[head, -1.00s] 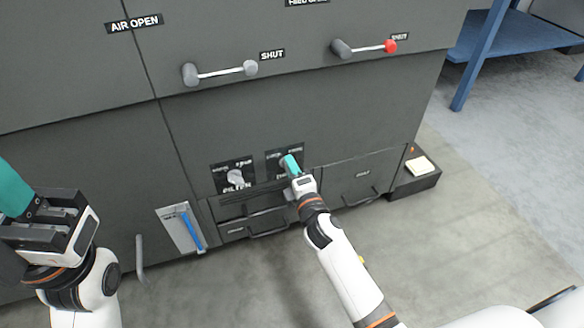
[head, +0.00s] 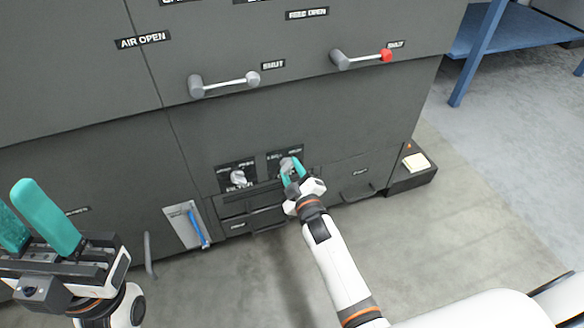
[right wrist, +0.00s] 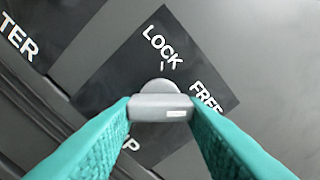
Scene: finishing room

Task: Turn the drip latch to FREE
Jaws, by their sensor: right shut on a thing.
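The drip latch (right wrist: 160,104) is a grey knob with a bar handle on a dark plate (right wrist: 185,50). The plate reads LOCK above the knob and FREE to its upper right; a lower word is mostly hidden, only its final P showing. The bar lies nearly level in the right wrist view, with a small pale mark near its right end. My right gripper (right wrist: 160,110) is shut on the bar, one teal finger at each end. In the head view my right gripper (head: 291,172) is at the latch. My left gripper (head: 30,222) is open and empty at the left.
A similar knob (head: 238,177) on its own plate sits just left. Below are drawers with handles (head: 268,228). A blue-handled lever (head: 195,229) is lower left, and two bar levers (head: 225,83) are above. A low box (head: 412,178) stands at right.

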